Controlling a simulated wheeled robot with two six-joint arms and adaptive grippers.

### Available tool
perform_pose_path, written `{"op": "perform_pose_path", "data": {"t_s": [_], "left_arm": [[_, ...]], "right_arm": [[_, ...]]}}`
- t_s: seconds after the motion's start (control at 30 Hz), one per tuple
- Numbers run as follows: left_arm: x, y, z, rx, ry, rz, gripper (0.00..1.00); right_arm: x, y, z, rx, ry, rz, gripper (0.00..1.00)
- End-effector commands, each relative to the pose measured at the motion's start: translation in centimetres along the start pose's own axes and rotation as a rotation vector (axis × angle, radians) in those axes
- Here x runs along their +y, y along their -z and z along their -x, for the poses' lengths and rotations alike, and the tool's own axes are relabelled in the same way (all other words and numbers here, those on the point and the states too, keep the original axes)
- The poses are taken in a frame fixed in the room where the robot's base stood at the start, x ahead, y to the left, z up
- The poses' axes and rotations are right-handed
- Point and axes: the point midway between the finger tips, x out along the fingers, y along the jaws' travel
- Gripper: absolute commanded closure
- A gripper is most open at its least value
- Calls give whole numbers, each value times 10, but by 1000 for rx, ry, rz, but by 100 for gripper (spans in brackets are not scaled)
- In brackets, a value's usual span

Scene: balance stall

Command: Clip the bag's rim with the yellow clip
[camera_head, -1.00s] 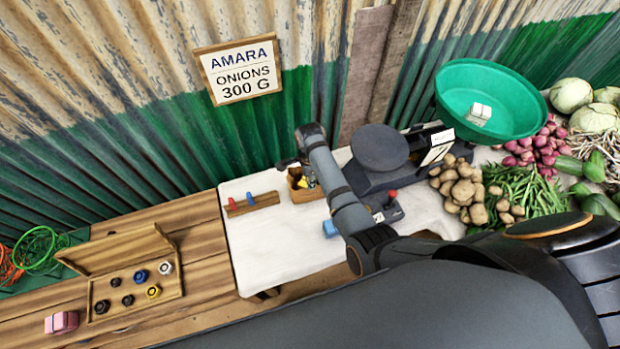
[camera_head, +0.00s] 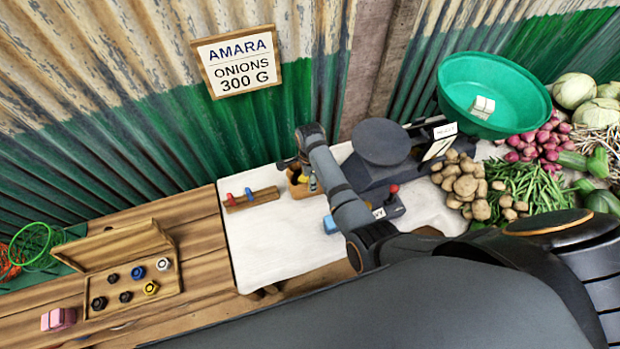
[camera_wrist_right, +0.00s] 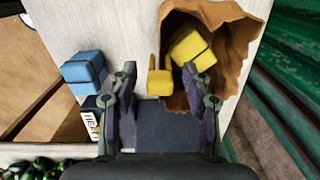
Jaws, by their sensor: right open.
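The open brown bag (camera_wrist_right: 238,50) with a wavy rim stands on the white tabletop; a yellow block (camera_wrist_right: 188,45) shows in its mouth. A yellow L-shaped piece, seemingly the yellow clip (camera_wrist_right: 159,82), is at the bag's left rim in the right wrist view. I cannot tell whether it pinches the rim. My right gripper (camera_wrist_right: 163,88) is open, its fingers to either side of the clip, the right finger overlapping the bag. In the head view the bag (camera_head: 298,190) is partly hidden by my right arm. My left gripper is not in view.
A wooden rail (camera_head: 262,197) with red and blue clips lies left of the bag. A blue block (camera_wrist_right: 85,68) is close to my left finger. A dark scale (camera_head: 380,142) stands to the right. An open wooden weight box (camera_head: 100,285) is at lower left.

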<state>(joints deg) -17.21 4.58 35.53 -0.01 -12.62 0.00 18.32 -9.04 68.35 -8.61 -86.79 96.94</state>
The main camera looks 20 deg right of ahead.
Motion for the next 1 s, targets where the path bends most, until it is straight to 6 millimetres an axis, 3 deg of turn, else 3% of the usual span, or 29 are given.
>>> {"op": "perform_pose_path", "data": {"t_s": [0.23,0.6,1.0], "left_arm": [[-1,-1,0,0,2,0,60],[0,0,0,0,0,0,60],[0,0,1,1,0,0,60]], "right_arm": [[-1,0,8,-1,3,0,51],[-1,0,69,0,2,0,51],[0,0,76,0,0,0,51]]}}
